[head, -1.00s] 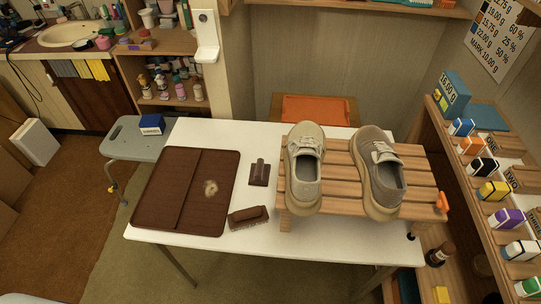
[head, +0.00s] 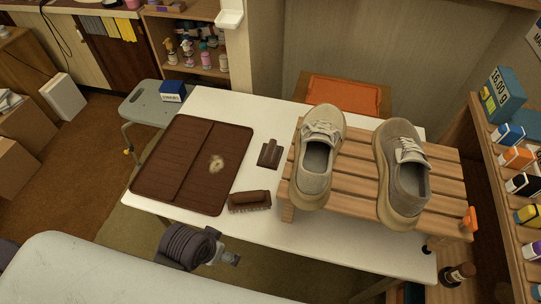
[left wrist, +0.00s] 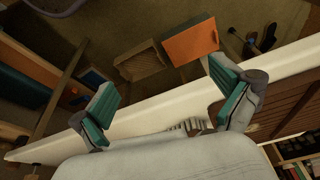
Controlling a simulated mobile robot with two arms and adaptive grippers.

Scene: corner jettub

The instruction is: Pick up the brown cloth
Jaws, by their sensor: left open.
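The brown cloth appears to be the large dark brown sheet (head: 155,165) lying flat on the left of the white table, with a fold line and a pale beige patch (head: 216,163) on it. In the head view my left gripper (head: 231,259) is in front of the table's near edge, below the sheet and apart from it. In the left wrist view its two teal-padded fingers (left wrist: 160,95) are wide apart with nothing held between them. A dark brown ribbed surface (left wrist: 290,108) at the right there may be the sheet. My right gripper is out of view.
A brown brush (head: 250,201) and a small brown handled tool (head: 270,153) lie right of the sheet. Two shoes (head: 318,160) (head: 404,175) stand on a slatted wooden rack (head: 355,165). A grey stool (head: 150,105) with a blue box stands behind left.

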